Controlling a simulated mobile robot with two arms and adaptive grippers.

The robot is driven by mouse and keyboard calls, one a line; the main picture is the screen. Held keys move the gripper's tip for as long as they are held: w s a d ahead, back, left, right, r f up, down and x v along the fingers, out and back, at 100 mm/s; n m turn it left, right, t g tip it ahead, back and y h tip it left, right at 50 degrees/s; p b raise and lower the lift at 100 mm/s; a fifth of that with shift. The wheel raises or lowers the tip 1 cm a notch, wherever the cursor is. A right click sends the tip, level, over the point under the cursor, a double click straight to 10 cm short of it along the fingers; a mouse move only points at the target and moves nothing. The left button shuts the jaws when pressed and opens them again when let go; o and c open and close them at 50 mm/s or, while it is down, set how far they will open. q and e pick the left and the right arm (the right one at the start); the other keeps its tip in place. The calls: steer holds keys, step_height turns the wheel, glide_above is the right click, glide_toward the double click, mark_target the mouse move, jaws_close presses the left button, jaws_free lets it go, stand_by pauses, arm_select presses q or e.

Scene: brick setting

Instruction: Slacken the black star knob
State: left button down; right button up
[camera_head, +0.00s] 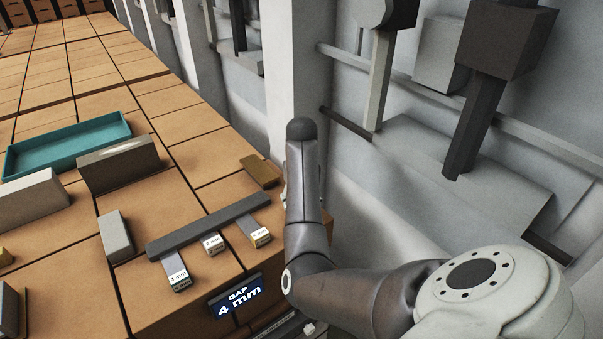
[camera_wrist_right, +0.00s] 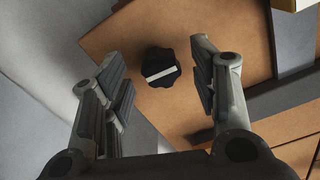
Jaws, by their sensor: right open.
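The black star knob (camera_wrist_right: 161,68) shows in the right wrist view, with a pale bar across its face. It sits on a tan-brown surface. My right gripper (camera_wrist_right: 162,75) is open, with one finger to the left of the knob and one to the right. The knob appears between the fingertips, and neither finger visibly touches it. How far the fingers are from it in depth is hard to tell. In the head view my right arm hides the gripper, and the knob cannot be seen. My left gripper is in neither view.
In the head view a grey bar (camera_head: 208,225) with several labelled tabs lies near the tan table's edge. A teal tray (camera_head: 68,145), grey blocks (camera_head: 118,165) and a brown block (camera_head: 261,171) lie farther back. A pale wall stands right.

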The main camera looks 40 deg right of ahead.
steer(key=shift+a+r, duration=0.2)
steer(key=shift+r, duration=0.85)
step_height(320, 180, up, 10)
steer(key=shift+d+f, duration=0.15)
steer(key=shift+f, duration=0.1)
steer(key=shift+f, duration=0.1)
